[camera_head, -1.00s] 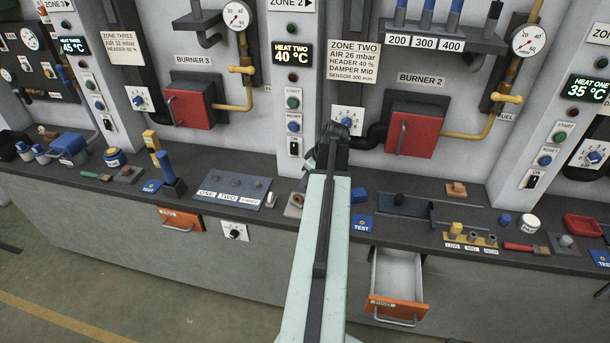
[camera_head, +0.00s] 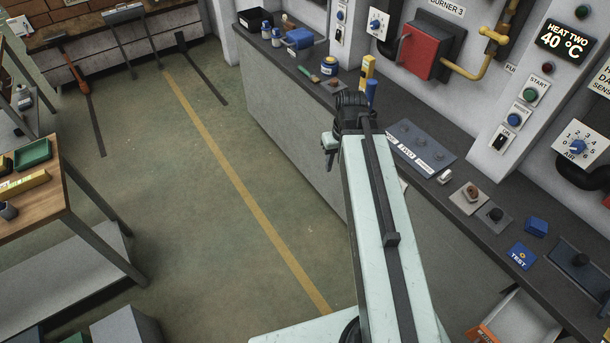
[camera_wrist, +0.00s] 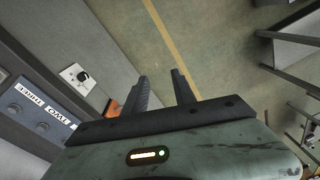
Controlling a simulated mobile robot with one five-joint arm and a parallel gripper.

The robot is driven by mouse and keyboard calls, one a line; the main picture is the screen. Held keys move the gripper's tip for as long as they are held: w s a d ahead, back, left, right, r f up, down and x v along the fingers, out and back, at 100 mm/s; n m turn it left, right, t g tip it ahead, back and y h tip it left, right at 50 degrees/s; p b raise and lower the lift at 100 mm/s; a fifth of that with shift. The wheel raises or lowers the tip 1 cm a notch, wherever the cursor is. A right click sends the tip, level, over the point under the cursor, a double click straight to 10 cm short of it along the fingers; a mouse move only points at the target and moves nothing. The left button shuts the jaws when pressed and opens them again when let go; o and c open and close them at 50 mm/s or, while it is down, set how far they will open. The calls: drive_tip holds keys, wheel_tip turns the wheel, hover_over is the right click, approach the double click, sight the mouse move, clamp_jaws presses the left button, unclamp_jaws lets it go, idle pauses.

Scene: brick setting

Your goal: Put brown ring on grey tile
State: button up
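A small brown piece, perhaps the brown ring (camera_head: 471,192), sits on a pale tile on the bench in the head view; its hole is too small to make out clearly. A dark grey tile (camera_head: 485,222) with a dark knob-like piece on it lies just right of it. Another greyish tile (camera_head: 325,87) with a small brownish piece lies farther along the bench. I cannot tell which tile is meant. My gripper (camera_head: 328,146) is at the bench's front edge, left of these pieces. In the wrist view my gripper (camera_wrist: 158,77) has its fingers apart with nothing between them.
The bench carries a blue-grey ONE TWO THREE plate (camera_head: 422,146), a blue block (camera_head: 536,227) and a blue TEST tile (camera_head: 521,256). An open drawer (camera_head: 520,318) juts out below. A wooden table (camera_head: 45,205) stands left across open floor.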

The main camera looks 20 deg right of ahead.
drive_tip(key=s+a, duration=0.1)
drive_tip(key=a, duration=1.1)
drive_tip(key=shift+s+a+g+h, duration=0.2)
drive_tip(key=shift+s+g+h, duration=0.1)
drive_tip(key=shift+s+h, duration=0.1)
